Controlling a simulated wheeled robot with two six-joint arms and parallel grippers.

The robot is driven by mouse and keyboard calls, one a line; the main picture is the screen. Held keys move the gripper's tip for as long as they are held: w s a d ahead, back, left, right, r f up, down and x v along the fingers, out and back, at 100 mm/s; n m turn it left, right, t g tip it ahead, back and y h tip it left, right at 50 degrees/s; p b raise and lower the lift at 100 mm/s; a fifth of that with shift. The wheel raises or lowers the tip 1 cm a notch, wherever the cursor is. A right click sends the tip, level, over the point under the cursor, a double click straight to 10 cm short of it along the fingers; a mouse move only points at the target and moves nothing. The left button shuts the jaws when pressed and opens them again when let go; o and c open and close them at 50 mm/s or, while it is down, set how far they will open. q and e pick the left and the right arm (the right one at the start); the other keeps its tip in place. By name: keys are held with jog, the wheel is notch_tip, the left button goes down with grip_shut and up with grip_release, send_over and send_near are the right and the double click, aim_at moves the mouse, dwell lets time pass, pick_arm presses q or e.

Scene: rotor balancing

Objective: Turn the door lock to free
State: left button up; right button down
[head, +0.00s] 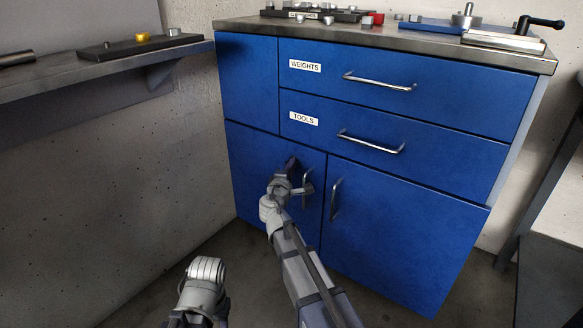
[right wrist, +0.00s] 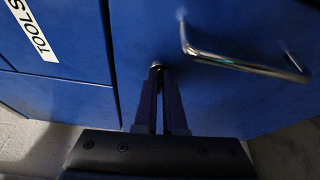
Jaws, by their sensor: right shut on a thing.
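The blue cabinet (head: 405,215) has two lower doors. My right gripper (head: 291,163) is at the upper part of the lower left door (head: 250,165), beside its vertical handle (head: 307,188). In the right wrist view, the fingertips (right wrist: 157,72) are close together on the small door lock (right wrist: 156,66), which shows only as a bit of metal at their tips. Which way the lock is turned cannot be seen. The door looks closed. A grey part of my left arm shows at the bottom left of the head view, but its gripper does not.
A bright bar handle (right wrist: 240,65) stands out close to the fingers in the right wrist view. Drawers labelled WEIGHTS (head: 305,66) and TOOLS (head: 304,118) are above the doors. A grey shelf (head: 40,84) is at the left. The floor before the cabinet is clear.

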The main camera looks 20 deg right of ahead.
jog(key=c, duration=1)
grip_release()
jog(key=v, duration=0.7)
jog(key=shift+s, duration=0.35)
jog(key=shift+a, duration=0.15)
